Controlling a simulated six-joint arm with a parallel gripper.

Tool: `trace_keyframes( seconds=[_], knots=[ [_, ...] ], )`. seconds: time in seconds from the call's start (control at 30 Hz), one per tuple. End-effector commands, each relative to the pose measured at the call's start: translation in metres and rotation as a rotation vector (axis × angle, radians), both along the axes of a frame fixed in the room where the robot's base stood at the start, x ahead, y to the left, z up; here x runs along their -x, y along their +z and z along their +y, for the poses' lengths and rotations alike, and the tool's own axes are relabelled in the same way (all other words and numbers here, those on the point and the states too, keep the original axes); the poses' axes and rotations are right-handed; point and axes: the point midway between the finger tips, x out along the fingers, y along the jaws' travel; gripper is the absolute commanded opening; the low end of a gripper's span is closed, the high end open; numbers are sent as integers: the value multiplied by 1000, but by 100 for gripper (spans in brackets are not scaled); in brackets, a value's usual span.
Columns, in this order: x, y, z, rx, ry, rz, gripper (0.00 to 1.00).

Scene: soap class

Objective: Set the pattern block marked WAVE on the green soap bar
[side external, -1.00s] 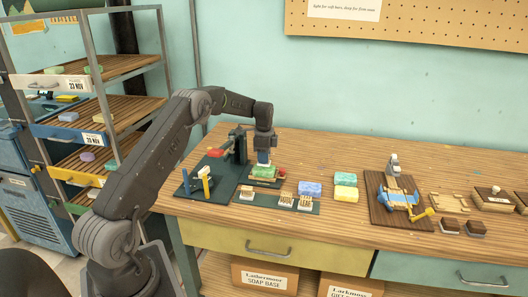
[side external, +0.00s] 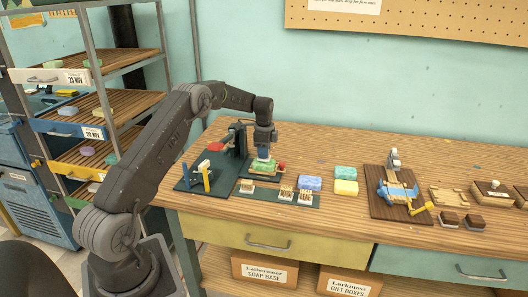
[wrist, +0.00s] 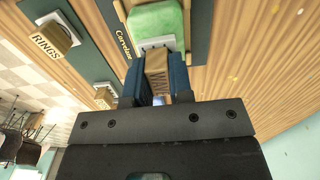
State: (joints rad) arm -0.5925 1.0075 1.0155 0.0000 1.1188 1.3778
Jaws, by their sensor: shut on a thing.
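My gripper (side external: 264,157) points down over the green soap bar (side external: 262,167) in the side view. In the wrist view its blue fingers (wrist: 157,88) are shut on a wooden pattern block (wrist: 157,70) with a pale plate at its soap-side end. Dark lettering on the block is partly hidden, and I cannot read it for sure. The plate overlaps the near end of the green soap in the wrist view (wrist: 158,18). The block is right at the soap's top, but I cannot tell whether they touch. The soap lies on a dark-edged tray marked with lettering.
Other pattern blocks (side external: 285,191) stand on a dark strip in front; one is marked RINGS (wrist: 55,38). A blue soap (side external: 310,183) and a yellow soap (side external: 346,188) lie to the right. A dark post (side external: 238,140) with a red handle stands close left of the gripper.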

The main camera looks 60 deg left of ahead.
Motion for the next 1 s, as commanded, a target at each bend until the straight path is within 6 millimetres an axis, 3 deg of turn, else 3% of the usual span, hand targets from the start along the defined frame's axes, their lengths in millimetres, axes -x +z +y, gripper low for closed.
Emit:
trace_keyframes(
  seconds=[1.0],
  knots=[
    [0, -7, 0, 0, 0, 0, 0]
  ],
)
